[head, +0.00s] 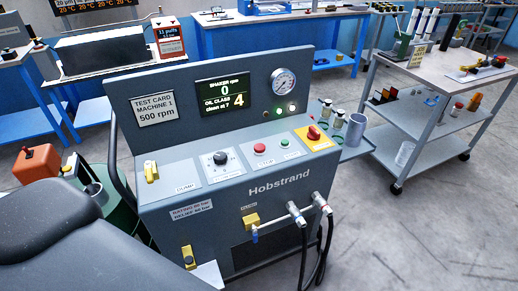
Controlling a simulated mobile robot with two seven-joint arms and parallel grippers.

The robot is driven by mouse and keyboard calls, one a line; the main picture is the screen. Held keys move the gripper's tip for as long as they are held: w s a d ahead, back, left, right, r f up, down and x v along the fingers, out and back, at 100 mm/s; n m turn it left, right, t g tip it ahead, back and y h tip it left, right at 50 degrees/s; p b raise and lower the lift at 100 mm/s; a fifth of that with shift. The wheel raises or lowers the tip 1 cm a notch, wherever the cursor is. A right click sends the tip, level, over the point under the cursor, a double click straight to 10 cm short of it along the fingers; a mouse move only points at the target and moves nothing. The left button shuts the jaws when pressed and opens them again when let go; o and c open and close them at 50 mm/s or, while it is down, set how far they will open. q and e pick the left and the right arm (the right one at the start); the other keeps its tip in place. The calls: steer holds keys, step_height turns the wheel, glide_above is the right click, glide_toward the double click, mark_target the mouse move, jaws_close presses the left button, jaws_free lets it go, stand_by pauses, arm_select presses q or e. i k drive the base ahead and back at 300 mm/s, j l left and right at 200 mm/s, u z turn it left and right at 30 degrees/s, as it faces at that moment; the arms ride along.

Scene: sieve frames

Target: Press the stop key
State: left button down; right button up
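The stop key (260,148) is a round red button on the sloped panel of the grey Hobstrand machine (200,170), with the word STOP below it. A green button (284,143) sits just right of it. A black dial (220,158) is to its left. The machine's display (222,93) reads shaker 0 rpm and oil class 4. Neither of my grippers is in view, and nothing covers the stop key.
A red-and-yellow rotary switch (314,133) sits at the panel's right end and a yellow lever (151,172) at its left. Taps with hoses (298,212) stick out from the front. A grey cart (440,100) stands right. The floor at lower right is mostly clear.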

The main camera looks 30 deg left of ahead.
mark_target(259, 148)
steer(key=u, duration=0.4)
steer(key=i+l+u, duration=0.5)
steer(key=l+u, duration=0.2)
steer(key=i+l, duration=0.15)
steer(key=l, duration=0.2)
steer(key=i+l, duration=0.15)
steer(key=l, duration=0.15)
steer(key=i+l+u, duration=0.1)
steer(key=l, duration=0.25)
steer(key=i+l, duration=0.15)
steer(key=l, duration=0.15)
